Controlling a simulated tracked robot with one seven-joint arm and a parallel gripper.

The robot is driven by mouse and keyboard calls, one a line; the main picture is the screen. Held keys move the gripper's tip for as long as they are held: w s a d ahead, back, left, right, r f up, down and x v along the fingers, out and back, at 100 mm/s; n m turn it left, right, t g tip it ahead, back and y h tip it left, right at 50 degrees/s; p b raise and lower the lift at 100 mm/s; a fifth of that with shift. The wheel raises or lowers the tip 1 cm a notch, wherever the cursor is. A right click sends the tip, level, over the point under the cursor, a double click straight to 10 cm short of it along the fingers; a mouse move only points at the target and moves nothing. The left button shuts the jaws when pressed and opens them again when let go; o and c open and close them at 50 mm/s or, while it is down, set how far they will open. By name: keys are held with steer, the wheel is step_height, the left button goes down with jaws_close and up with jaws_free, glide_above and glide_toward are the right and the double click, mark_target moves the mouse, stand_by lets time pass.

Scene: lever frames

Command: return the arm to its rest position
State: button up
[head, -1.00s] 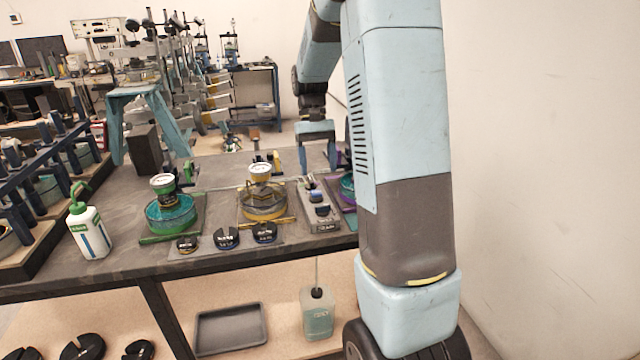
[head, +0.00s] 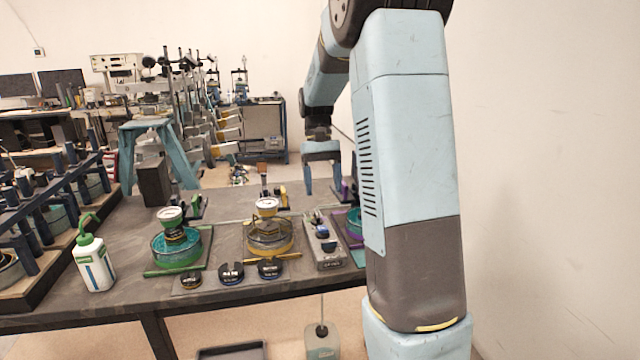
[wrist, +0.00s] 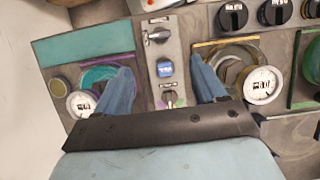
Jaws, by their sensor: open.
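My arm (head: 405,150) is light blue and grey and rises on the right of the head view, bent over at the top. My gripper (head: 322,188) hangs from it, pointing down above the far part of the bench. Its two blue fingers are apart with nothing between them. In the wrist view my gripper (wrist: 161,66) is open above a narrow panel (wrist: 166,90) with a blue knob and small levers. The fingers overlap the dial fixtures on both sides in the picture. I cannot tell the exact height above them.
A grey bench (head: 110,290) carries a green-ringed gauge (head: 177,245), a yellow-ringed gauge (head: 268,235) and a white bottle (head: 93,262). Round black weights (head: 231,273) lie along the front. A teal stool (head: 150,125) stands behind. A plain wall (head: 550,180) is right of my arm.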

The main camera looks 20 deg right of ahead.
steer(key=shift+r, duration=0.1)
steer(key=s+a+r+t, duration=0.2)
steer(key=s+a+t, duration=0.1)
steer(key=s, duration=0.5)
steer(key=s+a+r+n+t, duration=0.1)
steer(key=s+a+r+t, duration=0.1)
steer(key=s, duration=0.6)
steer(key=s+a+r+n+t, duration=0.1)
steer(key=s+a+r+t, duration=0.2)
steer(key=s, duration=0.6)
steer(key=shift+a+t+h, duration=0.4)
steer(key=shift+a+t, duration=0.7)
steer(key=shift+a, duration=0.05)
